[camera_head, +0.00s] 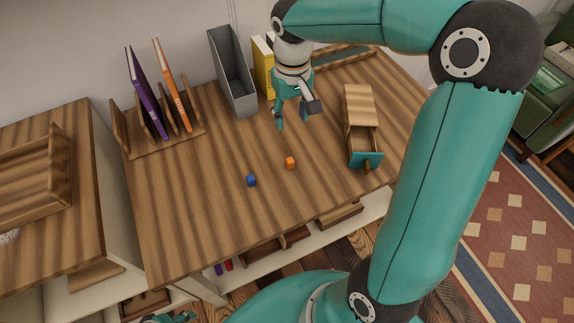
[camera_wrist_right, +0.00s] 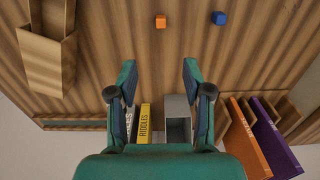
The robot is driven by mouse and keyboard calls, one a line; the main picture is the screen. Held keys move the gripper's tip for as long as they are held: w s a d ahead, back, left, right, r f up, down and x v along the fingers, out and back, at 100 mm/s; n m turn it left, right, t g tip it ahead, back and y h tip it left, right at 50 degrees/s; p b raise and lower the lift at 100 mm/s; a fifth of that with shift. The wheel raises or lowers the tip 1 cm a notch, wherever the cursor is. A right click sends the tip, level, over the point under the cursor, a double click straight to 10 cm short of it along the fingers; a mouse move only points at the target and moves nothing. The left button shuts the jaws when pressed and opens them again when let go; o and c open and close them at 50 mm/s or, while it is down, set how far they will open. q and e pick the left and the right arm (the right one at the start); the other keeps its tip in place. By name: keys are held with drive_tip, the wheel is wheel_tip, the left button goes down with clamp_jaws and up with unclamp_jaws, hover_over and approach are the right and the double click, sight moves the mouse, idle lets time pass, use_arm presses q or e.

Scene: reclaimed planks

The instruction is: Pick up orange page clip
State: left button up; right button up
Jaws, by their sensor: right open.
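The orange page clip (camera_head: 290,162) looks like a small orange cube lying on the striped wooden desk top (camera_head: 215,190). In the right wrist view the clip (camera_wrist_right: 160,21) sits near the top, centred between the fingers and beyond their tips. My right gripper (camera_head: 297,117) is open and empty, pointing down over the back part of the desk, apart from the clip. Its two fingers (camera_wrist_right: 160,68) frame bare wood in the wrist view. A small teal part at the bottom edge of the head view seems to be my left gripper (camera_head: 170,318); its fingers are not clear.
A blue cube (camera_head: 251,180) lies left of the clip. A small wooden box with an open teal-fronted drawer (camera_head: 372,160) stands to the right. A grey file holder (camera_head: 233,75), yellow book (camera_head: 263,65) and rack with purple (camera_head: 146,95) and orange (camera_head: 172,88) books stand behind.

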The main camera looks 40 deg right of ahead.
wheel_tip(320, 180, down, 2)
drive_tip(key=b, duration=0.1)
hover_over(289, 158)
drive_tip(key=f, duration=1.1)
drive_tip(key=shift+s, duration=0.25)
drive_tip(key=shift+w+f, duration=0.1)
drive_tip(key=shift+f, duration=2.65)
drive_tip(key=c, duration=0.8)
